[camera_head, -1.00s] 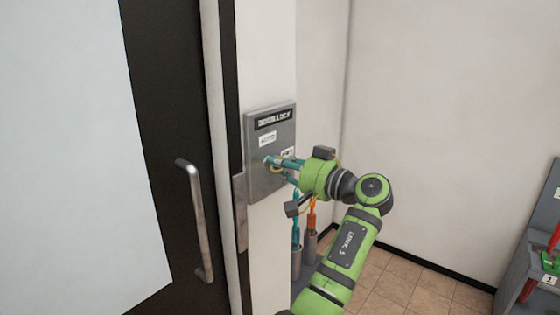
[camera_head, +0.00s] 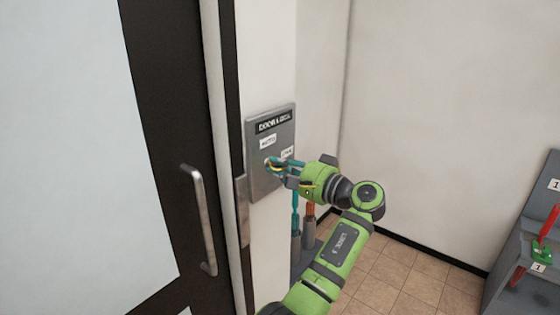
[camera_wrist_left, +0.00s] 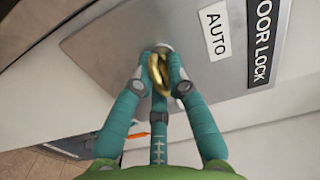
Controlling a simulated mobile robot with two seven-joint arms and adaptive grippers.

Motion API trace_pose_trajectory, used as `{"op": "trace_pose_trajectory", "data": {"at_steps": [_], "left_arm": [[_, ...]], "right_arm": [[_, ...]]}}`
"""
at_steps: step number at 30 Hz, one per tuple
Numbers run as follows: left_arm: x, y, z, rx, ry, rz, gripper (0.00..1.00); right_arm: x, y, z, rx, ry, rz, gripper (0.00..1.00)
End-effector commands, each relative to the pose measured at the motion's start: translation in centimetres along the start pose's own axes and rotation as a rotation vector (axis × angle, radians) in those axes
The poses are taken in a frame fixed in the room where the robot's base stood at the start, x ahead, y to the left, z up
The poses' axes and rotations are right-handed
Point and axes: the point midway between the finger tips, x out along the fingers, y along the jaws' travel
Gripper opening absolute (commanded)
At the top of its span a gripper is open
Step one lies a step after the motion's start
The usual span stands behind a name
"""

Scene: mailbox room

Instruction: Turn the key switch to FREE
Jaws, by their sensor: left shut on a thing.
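A grey DOOR LOCK panel (camera_head: 259,184) is on the white wall post right of the door. It bears an AUTO label (camera_head: 268,142) and a second label (camera_head: 288,153), partly hidden by my fingers and too small to read. In the left wrist view the panel (camera_wrist_left: 115,40) shows the AUTO label (camera_wrist_left: 214,31) upper right. A gold key (camera_wrist_left: 157,72) stands in the lock between my teal fingertips. My left gripper (camera_head: 271,164) is shut on the key, close against the panel; its fingertips also show in the wrist view (camera_wrist_left: 159,61). My right gripper is out of view.
A dark door with a metal handle (camera_head: 199,220) is to the left. Umbrellas, teal (camera_head: 295,215) and orange (camera_head: 310,211), stand in holders below the panel. A grey unit (camera_head: 512,260) with red items is at far right. Tiled floor between is clear.

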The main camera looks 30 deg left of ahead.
Motion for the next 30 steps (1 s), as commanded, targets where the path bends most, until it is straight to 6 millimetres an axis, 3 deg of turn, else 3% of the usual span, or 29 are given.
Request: {"op": "trace_pose_trajectory", "data": {"at_steps": [20,21,22,30], "left_arm": [[-0.01,0.09,0.01,0.065,0.0,0.0,0.0],[-0.01,0.09,0.02,0.065,0.0,0.0,0.23],[-0.01,0.09,0.02,0.065,0.0,0.0,0.35],[-0.01,0.07,0.02,0.063,0.0,0.0,0.39]], "right_arm": [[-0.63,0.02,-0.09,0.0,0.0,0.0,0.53],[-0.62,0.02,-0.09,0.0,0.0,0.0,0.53],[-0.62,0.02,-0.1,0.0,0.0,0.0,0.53],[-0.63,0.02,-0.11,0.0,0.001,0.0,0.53]]}}
